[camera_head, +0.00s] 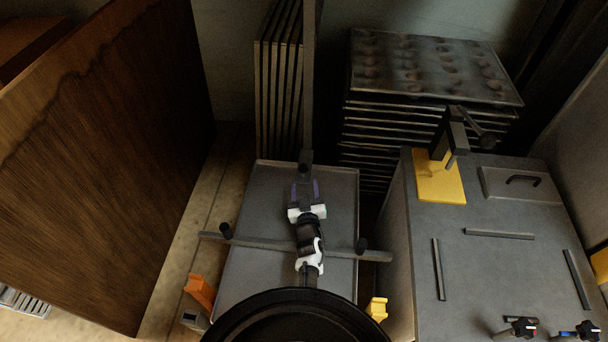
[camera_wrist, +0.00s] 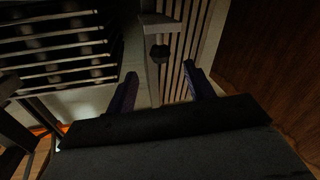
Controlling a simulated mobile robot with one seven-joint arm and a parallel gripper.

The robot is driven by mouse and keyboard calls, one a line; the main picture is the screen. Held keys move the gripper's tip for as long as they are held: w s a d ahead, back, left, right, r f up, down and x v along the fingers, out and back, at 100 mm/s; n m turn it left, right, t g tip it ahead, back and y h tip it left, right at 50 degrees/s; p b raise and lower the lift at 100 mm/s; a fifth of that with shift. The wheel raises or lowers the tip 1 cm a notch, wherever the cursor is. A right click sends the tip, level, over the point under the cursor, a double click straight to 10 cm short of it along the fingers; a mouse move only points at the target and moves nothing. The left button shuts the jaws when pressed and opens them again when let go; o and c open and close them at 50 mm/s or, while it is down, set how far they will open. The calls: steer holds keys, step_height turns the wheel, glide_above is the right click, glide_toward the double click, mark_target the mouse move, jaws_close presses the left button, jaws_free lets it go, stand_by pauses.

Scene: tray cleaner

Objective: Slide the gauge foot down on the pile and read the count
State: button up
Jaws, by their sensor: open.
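My gripper (camera_head: 305,183) is open and empty, with its two purple fingers spread, above the far part of a flat grey tray (camera_head: 340,185). In the wrist view the fingers (camera_wrist: 161,82) point towards an upright grey post (camera_wrist: 152,85) that bears a dark knob (camera_wrist: 158,53) and a short crosspiece (camera_wrist: 160,22). The knob lies beyond the fingertips, roughly between them in the picture, with no visible contact. In the head view the post (camera_head: 309,75) rises behind the tray, with a dark block (camera_head: 305,158) low on it. I cannot tell which part is the gauge foot, and no count is readable.
A stack of dark trays (camera_head: 428,68) stands at the back right. A grey bench (camera_head: 480,200) on the right carries a yellow-based device (camera_head: 438,185). A grey bar (camera_head: 270,243) with black knobs crosses the near tray. Upright panels (camera_head: 277,90) stand behind; a wooden panel (camera_head: 110,150) is left.

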steer(key=shift+s, duration=0.75)
steer(key=shift+w+a+r, duration=0.1)
steer(key=c, duration=0.4)
steer(key=shift+w+a+r, duration=0.15)
steer(key=shift+a+r, duration=0.05)
steer(key=shift+r, duration=0.1)
steer(key=shift+c, duration=0.9)
steer(key=shift+m+g+h, duration=0.5)
steer(key=shift+g+h, duration=0.3)
steer(key=shift+h, duration=0.1)
steer(key=r, duration=0.1)
steer(key=a+r, duration=0.1)
steer(key=r, duration=0.1)
steer(key=a+r, duration=0.1)
steer(key=shift+w+r, duration=0.3)
steer(key=shift+w, duration=0.05)
jaws_close()
step_height(320, 180, up, 4)
steer(key=s+a+m+g+h, duration=0.1)
steer(key=s+a+g+h, duration=0.1)
steer(key=shift+m, duration=0.4)
steer(key=x, duration=0.3)
steer(key=f+x, duration=0.1)
steer(key=x, duration=0.6)
steer(key=shift+s+d+f, duration=0.25)
steer(key=shift+d, duration=0.05)
steer(key=shift+d+f, duration=0.15)
steer(key=shift+f, duration=0.55)
